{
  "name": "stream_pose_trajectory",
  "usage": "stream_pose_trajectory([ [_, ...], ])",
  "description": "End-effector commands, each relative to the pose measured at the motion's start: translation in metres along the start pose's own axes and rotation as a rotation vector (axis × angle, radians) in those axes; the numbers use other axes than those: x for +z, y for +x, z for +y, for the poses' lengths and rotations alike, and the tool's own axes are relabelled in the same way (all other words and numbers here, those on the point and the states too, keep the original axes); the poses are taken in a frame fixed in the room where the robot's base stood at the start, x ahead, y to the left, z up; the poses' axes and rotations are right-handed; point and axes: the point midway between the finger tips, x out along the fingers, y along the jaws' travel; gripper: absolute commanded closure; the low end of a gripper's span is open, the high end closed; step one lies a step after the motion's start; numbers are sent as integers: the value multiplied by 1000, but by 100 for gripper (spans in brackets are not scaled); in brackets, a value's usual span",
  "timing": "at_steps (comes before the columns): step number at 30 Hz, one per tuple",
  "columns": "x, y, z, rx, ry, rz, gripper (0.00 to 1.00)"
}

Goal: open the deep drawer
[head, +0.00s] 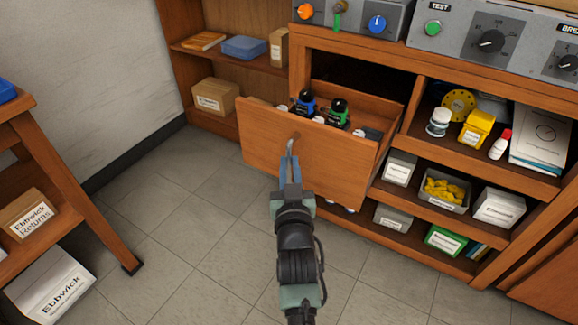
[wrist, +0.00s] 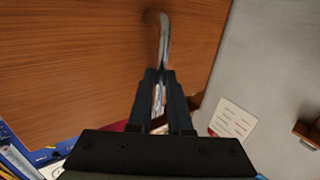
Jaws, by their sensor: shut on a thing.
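The wooden deep drawer (head: 335,165) stands pulled out of the bench in the head view, its inside showing. A small round knob (head: 295,135) is on its front; it also shows in the wrist view (wrist: 152,17). My gripper (head: 290,172) is in front of the drawer, shut on a thin metal hook (head: 290,148). In the wrist view the hook (wrist: 164,40) runs from between my fingers (wrist: 163,75) to the knob, and its curved tip is at the knob. I cannot tell whether the tip bears on the knob. The drawer front (wrist: 80,60) fills the left of that view.
Blue (head: 305,103) and green (head: 338,112) items stand in the drawer. Open shelves with boxes (head: 497,207) are to its right. A cardboard box (head: 215,96) sits on the left shelving. A wooden table (head: 62,170) is at far left. The tiled floor (head: 180,215) between is clear.

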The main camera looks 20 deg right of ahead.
Motion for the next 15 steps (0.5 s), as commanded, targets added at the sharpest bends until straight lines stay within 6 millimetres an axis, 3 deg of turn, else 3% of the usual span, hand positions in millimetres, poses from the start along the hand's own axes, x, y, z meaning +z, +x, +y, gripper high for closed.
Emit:
stream_pose_trajectory([
  [2, 0, 0, 0, 1, 0, 0, 100],
  [3, 0, 0, 0, 1, 0, 0, 81],
  [8, 0, 0, 0, 1, 0, 0, 53],
  [15, 0, 0, 0, 1, 0, 1, 53],
])
